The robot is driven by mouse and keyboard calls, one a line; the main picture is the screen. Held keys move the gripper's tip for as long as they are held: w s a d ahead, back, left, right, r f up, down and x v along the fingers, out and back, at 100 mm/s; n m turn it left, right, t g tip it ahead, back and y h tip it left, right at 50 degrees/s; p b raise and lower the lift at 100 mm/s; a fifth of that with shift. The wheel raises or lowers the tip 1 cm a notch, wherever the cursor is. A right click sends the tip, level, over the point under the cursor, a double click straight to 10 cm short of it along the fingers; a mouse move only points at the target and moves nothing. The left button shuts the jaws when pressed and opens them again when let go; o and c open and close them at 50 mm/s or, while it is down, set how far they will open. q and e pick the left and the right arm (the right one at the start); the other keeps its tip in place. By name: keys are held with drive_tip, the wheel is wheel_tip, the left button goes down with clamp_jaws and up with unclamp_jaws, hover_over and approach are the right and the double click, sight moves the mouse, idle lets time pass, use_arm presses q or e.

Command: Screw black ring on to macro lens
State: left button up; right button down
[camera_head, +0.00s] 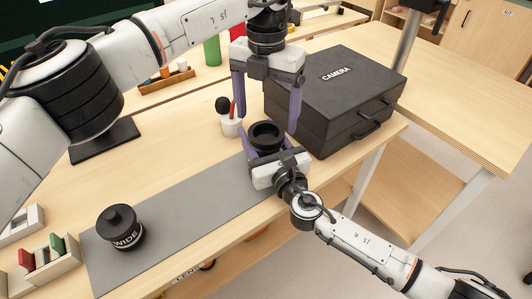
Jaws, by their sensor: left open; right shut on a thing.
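The black macro lens (266,134) stands at the far right end of the grey mat, with its round, dark, open top facing up. No label on it is visible. My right gripper (267,146) reaches in from the front and is shut on its sides. My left gripper (267,120) points down from above, with its purple fingers spread wide on either side of the lens top and apart from it. I cannot tell whether the rim at the top is the separate black ring or part of the lens.
A black lens marked WIDE (121,229) stands on the grey mat (185,218) at the left. A black CAMERA case (318,98) sits close to the right. A white cup (231,125) with a brush is behind the grippers. The middle of the mat is clear.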

sight(266, 138)
use_arm(q)
drive_tip(key=shift+c, duration=0.4)
wheel_tip(266, 138, up, 4)
drive_tip(key=n, duration=0.3)
drive_tip(key=shift+f, duration=0.25)
drive_tip(key=shift+f, duration=4.05)
